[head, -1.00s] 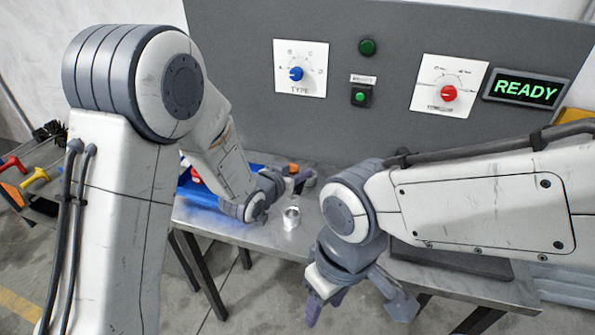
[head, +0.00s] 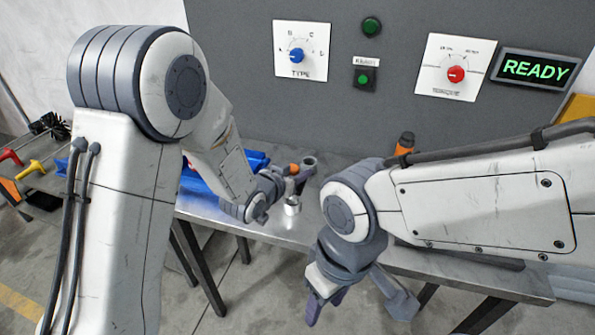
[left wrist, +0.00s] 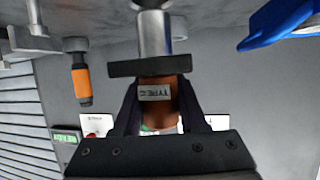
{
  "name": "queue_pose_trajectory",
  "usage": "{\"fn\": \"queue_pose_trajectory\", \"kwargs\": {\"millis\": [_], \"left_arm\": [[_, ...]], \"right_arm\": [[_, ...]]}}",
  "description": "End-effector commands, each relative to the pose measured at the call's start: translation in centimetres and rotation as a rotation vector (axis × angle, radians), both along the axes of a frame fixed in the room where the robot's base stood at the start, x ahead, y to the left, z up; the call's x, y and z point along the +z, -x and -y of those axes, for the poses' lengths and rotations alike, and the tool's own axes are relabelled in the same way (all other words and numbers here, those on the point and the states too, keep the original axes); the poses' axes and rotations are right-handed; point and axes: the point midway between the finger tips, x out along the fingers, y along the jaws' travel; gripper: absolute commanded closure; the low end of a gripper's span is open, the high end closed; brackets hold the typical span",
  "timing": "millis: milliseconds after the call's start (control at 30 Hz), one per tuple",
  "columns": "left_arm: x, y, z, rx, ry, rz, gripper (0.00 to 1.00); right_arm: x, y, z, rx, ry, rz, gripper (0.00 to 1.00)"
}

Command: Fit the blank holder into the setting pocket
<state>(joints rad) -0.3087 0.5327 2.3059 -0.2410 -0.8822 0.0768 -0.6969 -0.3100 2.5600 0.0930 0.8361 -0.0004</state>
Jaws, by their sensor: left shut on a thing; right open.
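My left gripper (left wrist: 155,105) is shut on an orange holder (left wrist: 172,115) with a label reading "TYPE C". A black flange and a steel cylinder (left wrist: 155,35) continue from its orange part toward the worktop. In the head view my left gripper (head: 285,183) is over the bench, and an orange bit of the holder (head: 294,168) shows beside it. A small steel cylinder (head: 292,206) shows just in front; I cannot tell whether it belongs to the holder. The setting pocket cannot be made out for certain. My right gripper (head: 358,298) is open and empty before the bench's front edge.
Another orange and black holder (left wrist: 81,85) stands to one side, also in the head view (head: 405,143). A blue bin (head: 195,182) is on the bench's left. The panel behind has a blue TYPE knob (head: 296,56), a red knob (head: 456,74) and a READY display (head: 536,69).

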Motion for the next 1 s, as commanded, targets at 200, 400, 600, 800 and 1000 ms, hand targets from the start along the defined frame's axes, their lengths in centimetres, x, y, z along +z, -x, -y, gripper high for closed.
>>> {"fn": "queue_pose_trajectory", "kwargs": {"millis": [200, 400, 600, 800, 1000], "left_arm": [[0.09, -0.05, 0.01, 0.000, 0.001, 0.003, 1.00], [0.10, -0.03, -0.01, 0.000, 0.001, 0.003, 1.00], [0.12, -0.03, -0.01, 0.000, 0.001, 0.003, 1.00], [0.10, -0.03, -0.01, 0.000, 0.001, 0.003, 1.00], [0.06, -0.02, 0.00, 0.000, 0.001, 0.003, 1.00]], "right_arm": [[-0.08, 0.00, -0.01, 0.000, 0.000, 0.000, 0.50], [-0.31, 0.00, 0.00, 0.000, 0.000, 0.000, 0.50], [-0.27, 0.00, 0.00, 0.000, 0.000, 0.000, 0.50], [-0.30, 0.00, 0.00, 0.000, 0.000, 0.000, 0.50], [-0.61, 0.00, 0.00, 0.000, 0.000, 0.000, 0.50]]}}
